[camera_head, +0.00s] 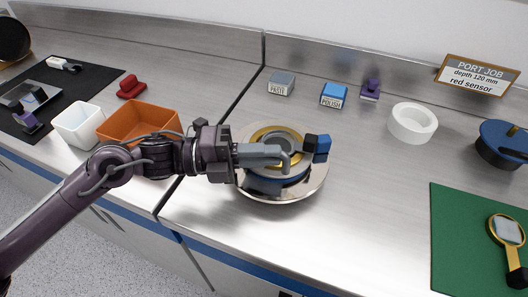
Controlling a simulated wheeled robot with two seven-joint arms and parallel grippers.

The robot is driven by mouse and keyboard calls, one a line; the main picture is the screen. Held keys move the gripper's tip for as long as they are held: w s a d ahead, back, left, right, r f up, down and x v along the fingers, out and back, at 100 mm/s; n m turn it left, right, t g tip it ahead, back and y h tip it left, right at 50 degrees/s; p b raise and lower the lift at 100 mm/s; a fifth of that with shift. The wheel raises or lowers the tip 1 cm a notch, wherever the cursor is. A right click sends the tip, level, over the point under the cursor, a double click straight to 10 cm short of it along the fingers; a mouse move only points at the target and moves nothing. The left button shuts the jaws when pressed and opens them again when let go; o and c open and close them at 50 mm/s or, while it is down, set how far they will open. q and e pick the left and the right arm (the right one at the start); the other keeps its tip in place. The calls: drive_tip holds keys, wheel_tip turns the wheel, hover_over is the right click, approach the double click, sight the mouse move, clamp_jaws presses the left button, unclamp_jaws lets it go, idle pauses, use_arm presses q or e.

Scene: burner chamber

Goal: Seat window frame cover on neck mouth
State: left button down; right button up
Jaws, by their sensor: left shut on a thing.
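My left gripper (285,158) reaches in from the left over a round silver chamber (290,196) and is shut on the window frame cover. The cover appears as a gold-rimmed ring (268,132) with a grey middle, partly hidden by the fingers. It is over the neck, where a blue band (285,181) shows below it. I cannot tell whether the cover touches the neck mouth. A black and blue block (317,146) sits at the chamber's right side. My right gripper is not in view.
An orange bin (140,118) and a white bin (78,124) stand left. Grey (281,84) and blue (334,94) labelled blocks, a purple piece (371,89) and a white ring (412,122) lie behind. A green mat (465,235) with a gold-rimmed tool (507,231) lies right.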

use_arm(q)
drive_tip(key=shift+f+b, duration=0.35)
